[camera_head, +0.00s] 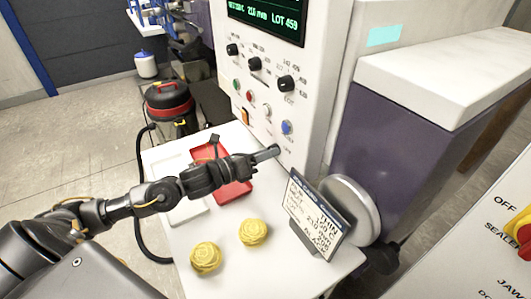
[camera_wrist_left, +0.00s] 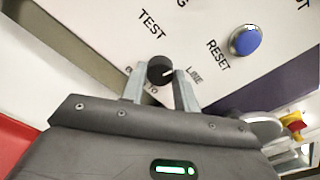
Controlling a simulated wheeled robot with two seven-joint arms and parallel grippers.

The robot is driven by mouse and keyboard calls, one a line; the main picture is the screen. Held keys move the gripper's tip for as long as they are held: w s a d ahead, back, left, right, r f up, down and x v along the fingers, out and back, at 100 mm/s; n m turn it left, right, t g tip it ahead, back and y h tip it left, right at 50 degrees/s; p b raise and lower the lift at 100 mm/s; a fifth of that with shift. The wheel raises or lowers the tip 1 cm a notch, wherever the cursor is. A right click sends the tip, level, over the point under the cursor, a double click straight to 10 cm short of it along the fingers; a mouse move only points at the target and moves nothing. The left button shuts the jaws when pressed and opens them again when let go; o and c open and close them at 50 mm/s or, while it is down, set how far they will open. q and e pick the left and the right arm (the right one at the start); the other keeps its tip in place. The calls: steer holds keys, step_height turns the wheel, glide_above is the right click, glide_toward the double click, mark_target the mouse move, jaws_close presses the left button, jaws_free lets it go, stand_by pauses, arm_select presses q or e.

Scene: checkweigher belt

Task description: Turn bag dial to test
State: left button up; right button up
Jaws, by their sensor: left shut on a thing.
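The bag dial (camera_wrist_left: 160,70), a small black round knob with a pale pointer mark, sits on the white panel in the left wrist view. TEST is printed above it and LINE to its right; other lettering at lower left is partly hidden. My left gripper (camera_wrist_left: 159,88) is shut on the dial, one grey finger on each side. In the head view my left gripper (camera_head: 274,152) reaches the lower part of the white control panel (camera_head: 318,80), and it hides the dial there. My right gripper is not in view.
A blue RESET button (camera_wrist_left: 246,41) sits close to the dial; it also shows in the head view (camera_head: 287,127). Below the arm, a white table (camera_head: 285,262) holds a red tray (camera_head: 237,189), two yellow bundles (camera_head: 254,232) and a tilted text card (camera_head: 314,218).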

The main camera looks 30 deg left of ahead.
arm_select(q)
steer(key=n+p, duration=0.2)
steer(key=n, duration=0.6)
steer(key=shift+n+p, duration=0.3)
steer(key=shift+p, duration=0.05)
stand_by(0.4)
steer(key=o, duration=1)
steer(key=shift+c, duration=0.2)
